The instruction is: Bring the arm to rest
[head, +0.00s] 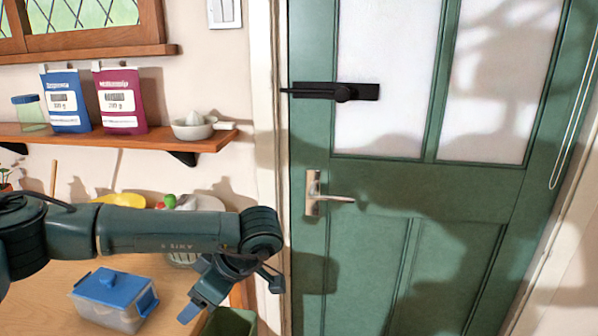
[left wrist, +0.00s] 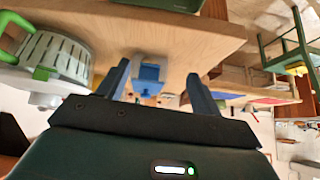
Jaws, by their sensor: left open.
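My left arm reaches in from the left across the head view. Its left gripper (head: 232,298) hangs at the wrist, pointing down, near the right end of the wooden counter (head: 180,283). In the left wrist view the two fingers of the left gripper (left wrist: 158,82) stand apart with nothing held between them. A clear box with a blue lid (head: 113,296) sits on the counter to the left of the gripper, apart from it. A blue item also shows beyond the fingers in the left wrist view (left wrist: 148,73). My right gripper is not in view.
A green door (head: 430,230) with a metal handle (head: 325,195) and a black bolt (head: 335,91) stands at right. A green bin (head: 228,322) is below the gripper. A wall shelf (head: 110,138) holds a blue packet, a maroon packet, a jar and a juicer.

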